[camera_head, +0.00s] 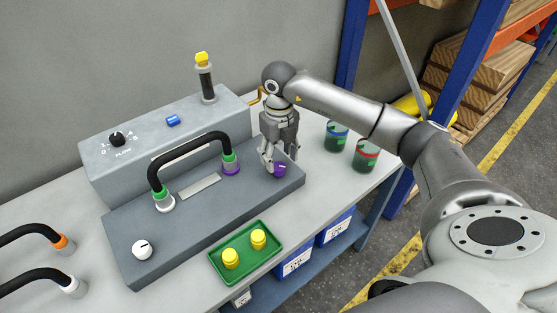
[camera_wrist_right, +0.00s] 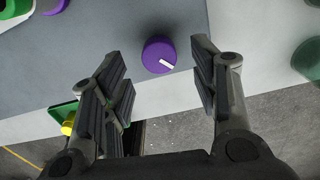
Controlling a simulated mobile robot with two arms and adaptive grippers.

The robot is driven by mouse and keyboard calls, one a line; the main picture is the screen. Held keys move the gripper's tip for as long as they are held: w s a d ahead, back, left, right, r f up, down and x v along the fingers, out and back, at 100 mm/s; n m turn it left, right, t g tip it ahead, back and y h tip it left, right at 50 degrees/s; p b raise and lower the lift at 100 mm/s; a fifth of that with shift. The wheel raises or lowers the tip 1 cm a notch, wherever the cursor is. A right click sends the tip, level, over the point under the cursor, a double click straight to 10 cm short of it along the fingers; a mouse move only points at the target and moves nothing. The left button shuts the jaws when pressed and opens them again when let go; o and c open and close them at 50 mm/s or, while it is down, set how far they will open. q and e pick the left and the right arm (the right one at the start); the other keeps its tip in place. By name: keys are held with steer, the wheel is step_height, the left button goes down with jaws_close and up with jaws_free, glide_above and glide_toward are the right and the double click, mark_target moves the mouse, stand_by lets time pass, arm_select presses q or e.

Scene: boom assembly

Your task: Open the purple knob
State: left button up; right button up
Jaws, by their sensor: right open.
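The purple knob (camera_head: 280,169) sits near the right end of the grey panel (camera_head: 200,215) in the head view. In the right wrist view the purple knob (camera_wrist_right: 159,56) shows a white mark pointing to the lower right. My right gripper (camera_head: 279,168) is over the knob, pointing down. In the wrist view my right gripper (camera_wrist_right: 163,85) is open, with the knob in the gap between its fingers and nothing gripped. Whether a finger touches the knob cannot be told. My left gripper is not in view.
A white knob (camera_head: 142,250) is at the front left. A green tray (camera_head: 246,253) holds yellow caps. Two dark jars (camera_head: 366,154) stand to the right. Shelving rises at the right.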

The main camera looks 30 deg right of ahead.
mark_target(279, 166)
steer(key=shift+f, duration=1.7)
steer(key=c, duration=1.1)
steer(key=shift+o, duration=0.2)
